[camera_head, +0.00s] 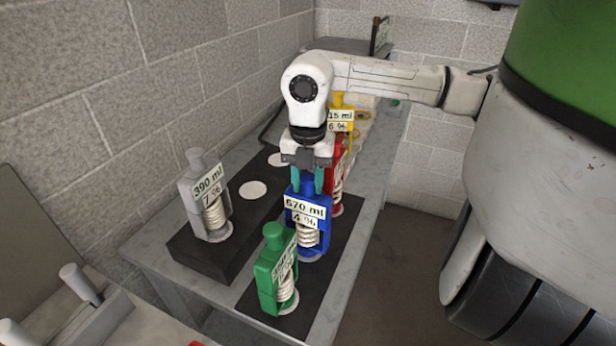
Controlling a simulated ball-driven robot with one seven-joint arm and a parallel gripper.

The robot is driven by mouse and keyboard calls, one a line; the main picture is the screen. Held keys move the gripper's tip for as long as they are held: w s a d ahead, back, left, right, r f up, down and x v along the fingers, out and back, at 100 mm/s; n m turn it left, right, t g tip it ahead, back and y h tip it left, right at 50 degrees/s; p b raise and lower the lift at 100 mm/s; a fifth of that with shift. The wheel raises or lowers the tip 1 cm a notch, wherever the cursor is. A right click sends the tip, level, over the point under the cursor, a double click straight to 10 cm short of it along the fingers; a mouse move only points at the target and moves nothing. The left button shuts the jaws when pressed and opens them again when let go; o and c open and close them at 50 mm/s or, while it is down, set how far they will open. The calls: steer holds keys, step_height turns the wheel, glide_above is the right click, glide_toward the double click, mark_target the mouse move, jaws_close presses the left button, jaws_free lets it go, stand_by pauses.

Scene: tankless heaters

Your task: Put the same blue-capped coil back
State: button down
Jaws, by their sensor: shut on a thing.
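The blue-capped coil (307,230) stands upright on the dark mat (345,240) on the grey bench, with a label reading 670 ml, 4 %. My gripper (308,181) points down from above and is shut on its blue cap. The fingers are teal and hide part of the cap's top. The coil's base appears at mat level; I cannot tell whether it touches the mat.
A green coil (278,270) stands just in front, and a red coil (338,180) and a yellow one (342,108) stand behind. A grey coil (206,195) is on the raised black block (200,256) at left, which has bare white discs (253,190).

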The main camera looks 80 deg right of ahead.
steer(key=shift+f+b, duration=0.25)
steer(key=shift+b, duration=0.05)
steer(key=c, duration=0.7)
jaws_free()
steer(key=shift+r, duration=0.15)
step_height(320, 180, up, 12)
steer(key=shift+r+b, duration=0.1)
steer(key=shift+b, duration=0.45)
